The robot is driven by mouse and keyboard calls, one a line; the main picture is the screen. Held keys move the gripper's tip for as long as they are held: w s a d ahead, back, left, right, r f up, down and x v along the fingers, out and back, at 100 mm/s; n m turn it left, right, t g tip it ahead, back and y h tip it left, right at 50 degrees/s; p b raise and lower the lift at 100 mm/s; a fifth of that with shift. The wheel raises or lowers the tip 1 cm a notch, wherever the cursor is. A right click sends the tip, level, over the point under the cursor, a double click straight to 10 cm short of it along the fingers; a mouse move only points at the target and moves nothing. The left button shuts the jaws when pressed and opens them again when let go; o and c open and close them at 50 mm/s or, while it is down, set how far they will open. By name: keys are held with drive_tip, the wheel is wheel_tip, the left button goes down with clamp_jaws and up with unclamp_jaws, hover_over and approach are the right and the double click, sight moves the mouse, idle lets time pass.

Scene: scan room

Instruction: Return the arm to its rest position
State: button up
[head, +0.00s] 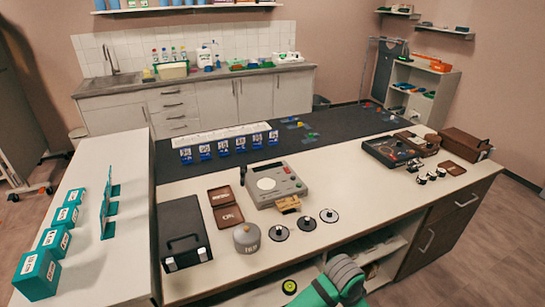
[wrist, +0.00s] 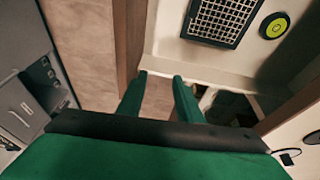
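My gripper (wrist: 159,77) shows in the wrist view with its two green fingers apart. Nothing is between the fingertips. Beyond them are a pale shelf surface and a brown wooden panel (wrist: 130,40), with no visible contact. In the head view my green and grey arm (head: 335,283) is at the bottom edge, in front of the worktop's open lower shelves. The fingertips are not visible in the head view.
The worktop (head: 350,190) carries a grey device (head: 273,184), a black case (head: 184,233), a round weight (head: 246,238) and several dark discs. Teal boxes (head: 38,272) stand on the left counter. A yellow-green disc (wrist: 274,26) and a grid panel (wrist: 222,20) lie close by.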

drive_tip(key=d+r+n+t+h, duration=0.6)
drive_tip(key=d+r+h, duration=0.2)
drive_tip(key=d, duration=0.4)
drive_tip(key=s+a+f+n+t+y, duration=0.2)
drive_tip(key=s+a+n+y, duration=0.1)
drive_tip(key=a, duration=0.4)
drive_tip(key=s+a+f+n+t+y, duration=0.2)
drive_tip(key=s+a+f+n+t, duration=0.1)
drive_tip(key=a, duration=0.5)
drive_tip(key=s+a+f+n+t+y, duration=0.2)
drive_tip(key=s+a+n+y, duration=0.1)
drive_tip(key=s+a, duration=0.2)
drive_tip(key=shift+s+a+f+n+t+y, duration=0.1)
drive_tip(key=shift+s+a+n+t+y, duration=0.1)
drive_tip(key=shift+a, duration=0.4)
drive_tip(key=shift+s+a+f+n+t+y, duration=0.1)
drive_tip(key=shift+s+a+t, duration=0.1)
drive_tip(key=shift+a, duration=0.4)
drive_tip(key=s+a+r+m+y, duration=0.1)
drive_tip(key=s+a+r, duration=0.1)
drive_tip(key=s+a, duration=0.4)
drive_tip(key=s+a+r+m+y, duration=0.1)
drive_tip(key=s+a+r, duration=0.1)
drive_tip(key=s+a, duration=0.5)
drive_tip(key=s, duration=0.4)
drive_tip(key=shift+s+a+r+t+y, duration=0.3)
drive_tip(key=shift+s+y, duration=0.1)
drive_tip(key=shift+a, duration=0.1)
